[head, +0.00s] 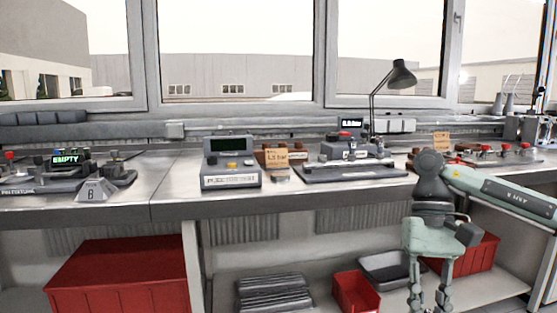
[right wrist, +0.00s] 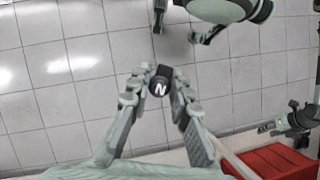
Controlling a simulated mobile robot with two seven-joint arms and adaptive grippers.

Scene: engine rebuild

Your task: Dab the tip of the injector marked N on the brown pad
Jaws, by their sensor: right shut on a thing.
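My right gripper (right wrist: 160,84) is shut on the injector marked N (right wrist: 158,87); its dark cap with a white N shows between the fingers in the right wrist view, over the tiled floor. The tip is hidden. In the head view the right gripper (head: 428,298) hangs low in front of the bench, pointing down; the injector is not clear there. My left gripper is not in the head view; green and dark arm parts at the top of the right wrist view do not show its jaw state. I cannot pick out the brown pad for certain.
A grey console (head: 231,172), a brown block with a tag (head: 271,157) and a grey fixture (head: 350,165) under a lamp (head: 402,76) stand on the bench (head: 180,185). Red bins (head: 120,275) sit below. Bare benchtop lies left of the console.

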